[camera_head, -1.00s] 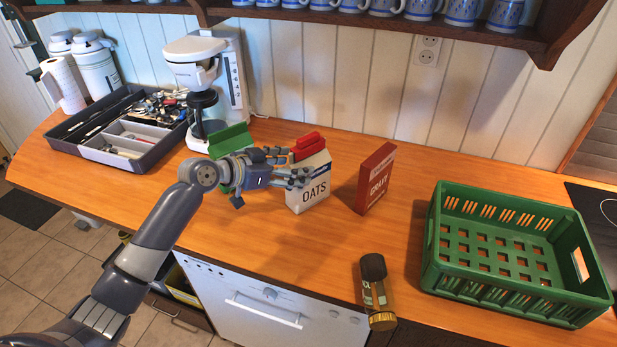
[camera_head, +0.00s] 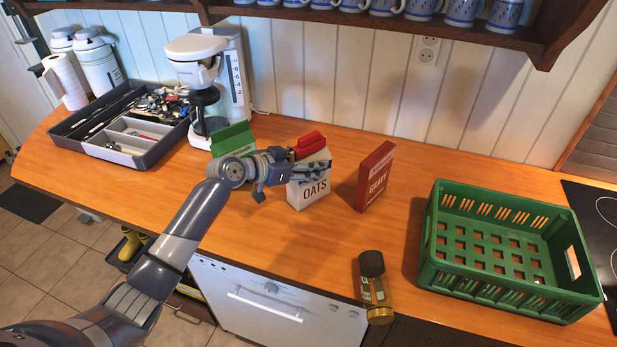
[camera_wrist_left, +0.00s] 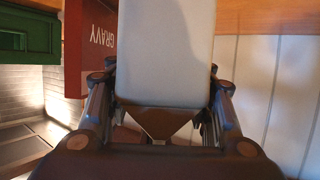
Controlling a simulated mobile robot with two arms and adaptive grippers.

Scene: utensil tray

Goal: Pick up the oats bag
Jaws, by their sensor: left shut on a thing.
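The oats bag (camera_head: 312,191) is a white bag with a red clip on top and the word OATS on its front. It stands upright on the wooden counter, left of the red gravy box. My left gripper (camera_head: 305,166) is shut on the upper part of the bag, one finger across its front. In the left wrist view the pale side of the oats bag (camera_wrist_left: 165,50) fills the space between the two fingers (camera_wrist_left: 165,105). The bag's back is hidden. My right gripper does not show.
The red gravy box (camera_head: 375,177) stands close to the right of the bag. A green package (camera_head: 232,140) is behind my wrist. A jar (camera_head: 374,287) is at the front edge, a green crate (camera_head: 436,262) at right, a utensil tray (camera_head: 150,158) and coffee maker (camera_head: 238,85) at left.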

